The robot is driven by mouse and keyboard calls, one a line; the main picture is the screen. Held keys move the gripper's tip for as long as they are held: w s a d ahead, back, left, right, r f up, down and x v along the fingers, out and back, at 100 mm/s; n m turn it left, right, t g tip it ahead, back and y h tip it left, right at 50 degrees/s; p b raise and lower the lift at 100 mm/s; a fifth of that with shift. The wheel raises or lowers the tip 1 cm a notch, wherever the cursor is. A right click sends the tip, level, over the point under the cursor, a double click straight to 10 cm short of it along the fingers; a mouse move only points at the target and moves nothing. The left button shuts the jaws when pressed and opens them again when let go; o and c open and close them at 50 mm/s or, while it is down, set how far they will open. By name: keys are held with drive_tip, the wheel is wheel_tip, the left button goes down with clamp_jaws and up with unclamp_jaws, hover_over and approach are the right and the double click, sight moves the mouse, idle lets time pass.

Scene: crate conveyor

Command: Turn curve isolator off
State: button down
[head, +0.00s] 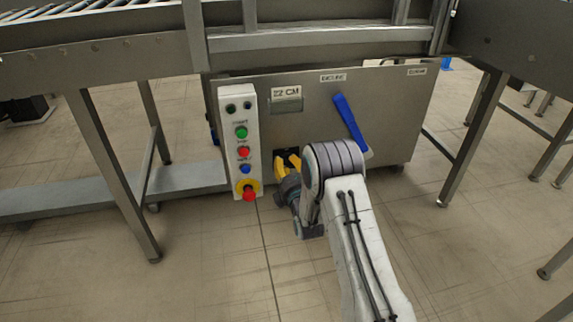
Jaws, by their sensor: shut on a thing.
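A steel cabinet (310,110) stands under the conveyor. On its front, right of the white control panel, is a small dark and yellow fitting, which I take to be the curve isolator (286,153). My gripper (288,168) reaches it from below and in front and is shut on it. The gripper and wrist cover most of the isolator, so its handle and the position it is turned to are hidden.
The control panel (242,140) carries several coloured buttons and a red stop knob (249,195), close left of my gripper. A long blue lever (350,121) slants on the cabinet's right side. Conveyor legs (112,175) stand at both sides. The near floor is clear.

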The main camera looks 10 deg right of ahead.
drive_tip(key=c, duration=0.9)
unclamp_jaws()
drive_tip(key=shift+s+d, duration=0.1)
drive_tip(key=shift+s, duration=5.85)
drive_tip(key=shift+r, duration=0.1)
